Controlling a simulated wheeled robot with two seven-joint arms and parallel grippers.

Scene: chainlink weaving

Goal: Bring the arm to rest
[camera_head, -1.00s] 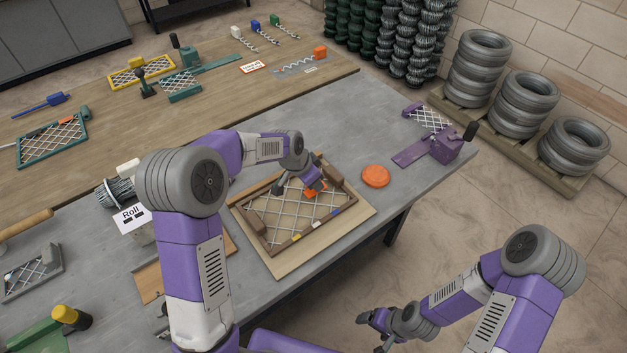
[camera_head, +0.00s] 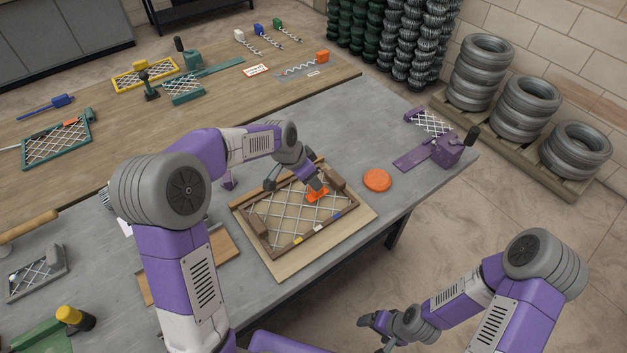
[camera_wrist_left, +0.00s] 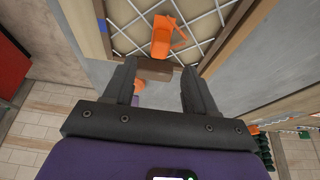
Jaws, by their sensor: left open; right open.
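My left gripper (camera_head: 293,182) is open above the far side of the framed wire mesh (camera_head: 287,224) on the grey table. An orange piece (camera_head: 316,193) sits on the mesh close to one finger. In the left wrist view the open fingers (camera_wrist_left: 158,92) have nothing between them that they grip, and the orange piece (camera_wrist_left: 163,38) lies beyond the fingertips on the mesh. My right gripper (camera_head: 380,330) is open and empty, off the table's front edge over the floor.
An orange disc (camera_head: 377,180) lies right of the frame. A purple device (camera_head: 447,150) with mesh stands at the table's right end. A wooden board (camera_head: 218,250) lies left of the frame. The grey tabletop (camera_head: 345,135) behind the frame is clear.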

